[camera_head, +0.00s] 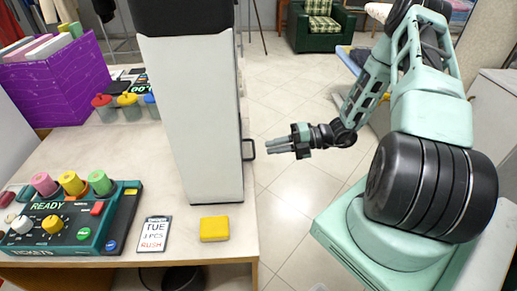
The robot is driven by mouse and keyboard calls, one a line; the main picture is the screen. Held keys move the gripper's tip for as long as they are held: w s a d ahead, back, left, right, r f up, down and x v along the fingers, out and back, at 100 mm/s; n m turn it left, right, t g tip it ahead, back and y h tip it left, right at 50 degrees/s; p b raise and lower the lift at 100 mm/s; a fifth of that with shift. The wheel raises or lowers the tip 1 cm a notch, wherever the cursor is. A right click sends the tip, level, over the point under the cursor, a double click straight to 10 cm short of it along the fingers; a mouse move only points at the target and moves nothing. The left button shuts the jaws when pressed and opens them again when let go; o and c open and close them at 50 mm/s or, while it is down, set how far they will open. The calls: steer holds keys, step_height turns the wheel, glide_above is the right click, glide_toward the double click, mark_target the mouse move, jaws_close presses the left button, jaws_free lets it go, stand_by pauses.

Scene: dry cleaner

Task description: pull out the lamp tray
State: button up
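A tall white housing (193,115) with a black top stands on the counter. A dark, loop-shaped handle (248,150) sticks out from its right side, low down. The face that bears the handle is seen nearly edge-on, so I cannot make out the lamp tray itself. My gripper (271,146) is just right of the handle in the picture, with its grey fingers pointing left towards it. A small gap shows between the fingertips and the handle. The fingers look close together, and I cannot tell whether they are open or shut.
A yellow block (214,229) and a "TUE RUSH" card (154,234) lie before the housing. A teal ticket console (65,230) stands left. Lidded pots (129,106) and a purple crate (60,84) are behind. Floor (300,190) right of the counter is clear; a green armchair (320,30) stands far back.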

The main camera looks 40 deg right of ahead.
steer(key=shift+x, duration=2.65)
jaws_close()
steer(key=f+p+v, duration=0.2)
steer(key=v, duration=0.9)
steer(key=shift+s+d+f+p, duration=0.15)
steer(key=shift+s+d+p, duration=0.2)
steer(key=shift+d, duration=0.15)
jaws_free()
